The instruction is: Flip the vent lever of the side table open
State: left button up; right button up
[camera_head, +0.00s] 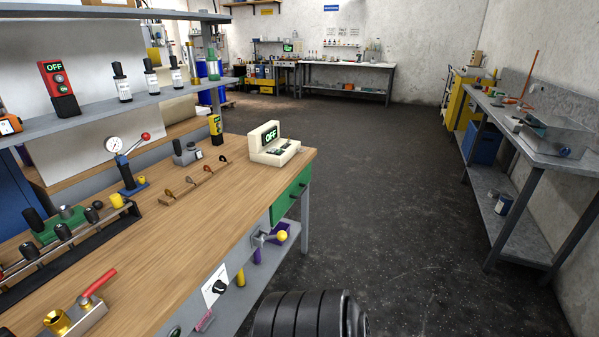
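A wooden-topped workbench (215,225) fills the left side, and a grey metal side table (545,160) stands along the right wall. I cannot make out a vent lever on the right table. Several levers show on the left bench: a red-handled lever (98,284) on a brass valve at the near left, a red-knobbed lever (145,136) on a blue stand below a gauge, and a yellow-knobbed lever (282,236) on the front face. I cannot tell which is the vent lever. Neither gripper is in view.
A clear-looking box (557,135) is on the right table. The dark floor (400,190) between the tables is open. Another bench (347,66) stands at the back wall.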

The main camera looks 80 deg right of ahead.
aim_at(282, 235)
jog(key=z, duration=2.45)
